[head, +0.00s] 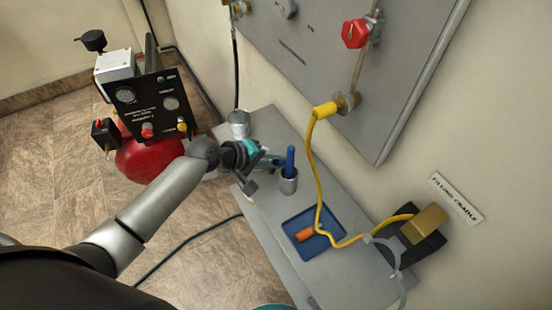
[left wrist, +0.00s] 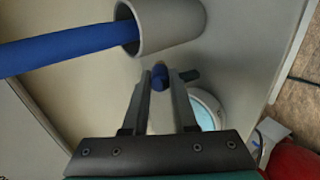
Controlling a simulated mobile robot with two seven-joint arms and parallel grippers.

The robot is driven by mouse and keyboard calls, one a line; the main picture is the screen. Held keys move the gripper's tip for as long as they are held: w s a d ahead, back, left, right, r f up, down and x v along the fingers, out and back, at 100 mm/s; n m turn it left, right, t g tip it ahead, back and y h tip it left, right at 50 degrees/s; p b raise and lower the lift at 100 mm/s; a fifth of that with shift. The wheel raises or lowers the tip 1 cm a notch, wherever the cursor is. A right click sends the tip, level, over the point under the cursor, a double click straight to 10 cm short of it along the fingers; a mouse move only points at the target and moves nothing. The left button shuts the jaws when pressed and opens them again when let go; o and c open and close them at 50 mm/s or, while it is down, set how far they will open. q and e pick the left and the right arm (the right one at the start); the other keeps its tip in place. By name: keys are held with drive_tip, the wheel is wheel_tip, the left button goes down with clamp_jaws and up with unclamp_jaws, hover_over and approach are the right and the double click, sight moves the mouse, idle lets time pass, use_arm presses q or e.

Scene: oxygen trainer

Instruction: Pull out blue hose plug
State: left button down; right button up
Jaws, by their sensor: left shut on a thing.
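My left gripper (head: 268,163) is above the grey bench, just left of a grey cup (head: 288,181). It is shut on a small blue plug (left wrist: 158,78), which shows between the fingertips in the left wrist view (left wrist: 165,76). A dark stub sticks out beside the right finger there. A thick blue rod (head: 290,160) stands in the grey cup, apart from the fingers. The rod (left wrist: 60,50) and cup (left wrist: 165,28) also show in the left wrist view. The plug is mostly hidden by the fingers. My right gripper is out of view.
A blue tray (head: 330,246) with an orange piece (head: 305,234) lies on the grey bench (head: 268,215). A yellow hose (head: 312,165) runs from the wall panel across the tray to a filling cradle. A metal can (head: 239,124) and a red compressor (head: 150,160) stand at the left.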

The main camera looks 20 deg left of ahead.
use_arm(q)
drive_tip(key=shift+f, duration=0.3)
drive_tip(key=c, duration=0.6)
unclamp_jaws()
drive_tip(key=p+v, duration=0.3)
drive_tip(key=v, duration=1.2)
drive_tip(key=shift+r, duration=0.2)
drive_tip(key=s+a+f+m+g+y+b, duration=0.1)
drive_tip(key=s+a+f+y, duration=0.15)
drive_tip(key=f, duration=0.65)
drive_tip(key=s+a+f+m+y, duration=0.1)
drive_tip(key=s+a+f+y, duration=0.2)
drive_tip(key=f, duration=0.7)
drive_tip(key=s+a+f+m+g+y+b, duration=0.1)
drive_tip(key=s+a+f, duration=0.1)
drive_tip(key=s+f, duration=0.5)
drive_tip(key=s+d+f+m+g, duration=0.1)
drive_tip(key=s+d+f+m, duration=0.2)
drive_tip(key=s+f, duration=0.2)
drive_tip(key=s+d+f+m+g+b, duration=0.1)
drive_tip(key=s+d+f+m+g, duration=0.1)
drive_tip(key=s+f, duration=0.4)
drive_tip(key=s+d+f+m+g+b, duration=0.1)
drive_tip(key=s+d+f+m, duration=0.3)
drive_tip(key=s, duration=0.4)
drive_tip(key=shift+s+f, duration=0.2)
drive_tip(key=shift+f, duration=0.55)
